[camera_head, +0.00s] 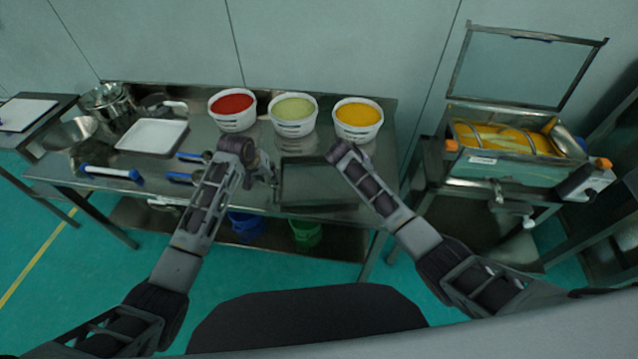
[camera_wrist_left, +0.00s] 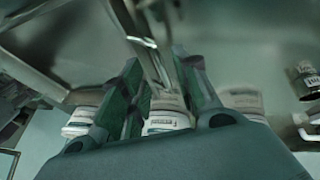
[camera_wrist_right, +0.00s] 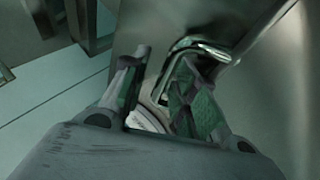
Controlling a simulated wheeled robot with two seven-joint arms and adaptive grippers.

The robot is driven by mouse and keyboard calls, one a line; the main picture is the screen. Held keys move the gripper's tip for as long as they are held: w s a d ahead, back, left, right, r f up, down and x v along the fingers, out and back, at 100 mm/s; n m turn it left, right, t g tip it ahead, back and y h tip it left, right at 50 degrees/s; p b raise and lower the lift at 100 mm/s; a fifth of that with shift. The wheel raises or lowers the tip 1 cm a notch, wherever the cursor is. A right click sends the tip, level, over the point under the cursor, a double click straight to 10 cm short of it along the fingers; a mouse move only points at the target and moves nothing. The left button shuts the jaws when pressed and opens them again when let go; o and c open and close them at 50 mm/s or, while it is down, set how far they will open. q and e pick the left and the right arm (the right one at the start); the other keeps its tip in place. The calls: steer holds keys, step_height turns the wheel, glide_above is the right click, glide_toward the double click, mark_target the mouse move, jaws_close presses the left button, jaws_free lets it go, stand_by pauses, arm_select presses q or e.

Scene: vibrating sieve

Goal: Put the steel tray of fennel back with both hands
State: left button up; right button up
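A rectangular steel tray (camera_head: 303,185) sits at the front of the steel table, between my two arms. I make out no fennel in it; its inside looks dark and reflective. My left gripper (camera_wrist_left: 163,88) has its fingers apart, with a steel bar of a handle or rim just ahead of and between them. My right gripper (camera_wrist_right: 158,88) also has its fingers apart. A bent steel handle (camera_wrist_right: 205,48) lies just beyond its fingertips. In the head view my left gripper (camera_head: 268,175) is at the tray's left; my right gripper is mostly hidden behind its wrist.
White tubs of red (camera_head: 232,108), pale green (camera_head: 294,113) and yellow-orange (camera_head: 358,118) contents stand at the back. A white tray (camera_head: 152,136), steel pots (camera_head: 104,98) and blue-capped tools (camera_head: 110,173) lie left. A lidded machine (camera_head: 515,140) stands right.

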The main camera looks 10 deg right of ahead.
arm_select(q)
steer(key=shift+v, duration=2)
arm_select(e)
steer(key=shift+f, duration=0.1)
steer(key=shift+s+a, duration=0.1)
steer(key=shift+a, duration=0.05)
steer(key=v, duration=1.2)
